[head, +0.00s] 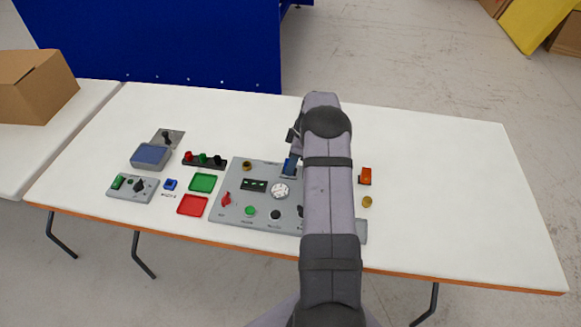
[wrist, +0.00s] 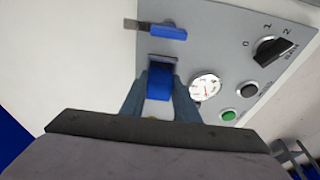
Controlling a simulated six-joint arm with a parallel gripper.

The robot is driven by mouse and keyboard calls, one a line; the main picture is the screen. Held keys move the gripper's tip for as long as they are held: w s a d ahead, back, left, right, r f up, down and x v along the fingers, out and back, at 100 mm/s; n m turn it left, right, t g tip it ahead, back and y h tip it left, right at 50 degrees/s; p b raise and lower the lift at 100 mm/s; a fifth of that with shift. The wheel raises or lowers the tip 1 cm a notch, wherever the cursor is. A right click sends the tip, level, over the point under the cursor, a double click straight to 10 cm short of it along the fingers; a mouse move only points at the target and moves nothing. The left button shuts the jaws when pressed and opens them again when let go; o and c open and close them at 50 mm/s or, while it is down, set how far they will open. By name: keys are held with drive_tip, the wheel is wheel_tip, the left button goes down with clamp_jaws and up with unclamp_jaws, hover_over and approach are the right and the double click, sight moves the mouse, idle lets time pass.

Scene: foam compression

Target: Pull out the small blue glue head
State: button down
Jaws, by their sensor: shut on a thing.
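My gripper (wrist: 160,84) is shut on a blue block, which I take to be the glue head (wrist: 159,83). The block sits between the two fingertips, at a dark slot in the grey control panel (wrist: 222,48). Whether it is still seated in the slot I cannot tell. In the head view my gripper (head: 291,157) is over the panel's upper right part, with blue (head: 290,166) showing at its tip. My arm hides the panel's right side. A second blue piece with a grey end (wrist: 165,31) lies just beyond in the wrist view.
The panel carries a white gauge (head: 280,190), a red knob (head: 226,198) and a green button (head: 250,211). An orange switch (head: 365,176) stands right of my arm. The table's far right is clear.

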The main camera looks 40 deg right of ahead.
drive_tip(key=shift+r+p, duration=0.35)
drive_tip(key=shift+r, duration=0.5)
idle(0.6)
drive_tip(key=shift+r+p, duration=1.25)
drive_tip(key=shift+r, duration=1.2)
